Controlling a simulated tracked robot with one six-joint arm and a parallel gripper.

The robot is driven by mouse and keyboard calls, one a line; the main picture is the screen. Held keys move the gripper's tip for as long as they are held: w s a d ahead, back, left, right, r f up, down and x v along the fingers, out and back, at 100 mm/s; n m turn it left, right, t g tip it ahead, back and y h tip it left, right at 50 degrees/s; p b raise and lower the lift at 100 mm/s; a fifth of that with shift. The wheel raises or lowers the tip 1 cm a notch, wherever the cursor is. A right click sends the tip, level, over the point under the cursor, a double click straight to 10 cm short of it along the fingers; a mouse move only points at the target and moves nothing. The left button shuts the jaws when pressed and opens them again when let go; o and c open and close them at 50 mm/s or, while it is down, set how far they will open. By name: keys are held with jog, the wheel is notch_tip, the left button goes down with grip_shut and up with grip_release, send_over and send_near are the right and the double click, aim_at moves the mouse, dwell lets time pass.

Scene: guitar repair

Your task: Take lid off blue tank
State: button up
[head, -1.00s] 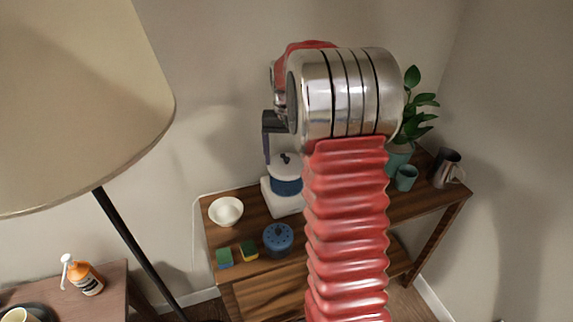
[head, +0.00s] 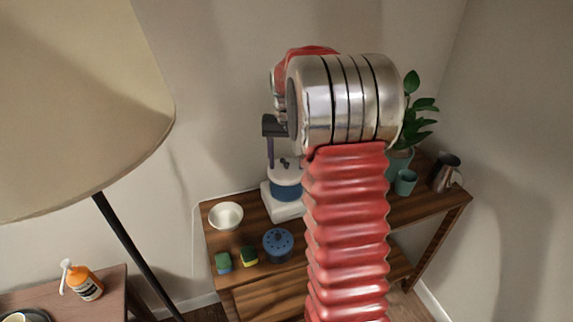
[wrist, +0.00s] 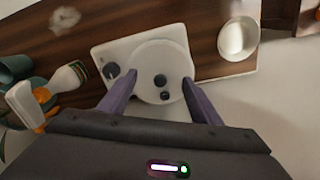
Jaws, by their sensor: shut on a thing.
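The blue tank (head: 287,192) stands on a white base (head: 279,211) on the wooden shelf, partly hidden by my arm. Its white lid (head: 286,173) with dark knobs sits over the tank; I cannot tell whether there is a gap between them. In the wrist view the lid (wrist: 150,62) is seen from above, hiding the tank. My gripper (wrist: 160,82) points down at it, with purple fingers set wide apart at opposite sides of the lid. It is shut on the lid. In the head view my gripper (head: 283,158) is partly hidden behind my wrist.
A white bowl (head: 226,215), sponges (head: 223,262) and a blue lidded pot (head: 278,243) are on the shelf to the left and front. A teal mug (head: 405,182), a plant (head: 417,118) and a metal pitcher (head: 445,172) stand right. A lamp shade (head: 75,100) fills the upper left.

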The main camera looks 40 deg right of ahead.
aim_at(286, 163)
jog(key=shift+s+a+r, duration=0.1)
jog(key=shift+r, duration=0.15)
grip_shut()
notch_tip(286, 163, up, 9)
jog(key=shift+r, duration=0.1)
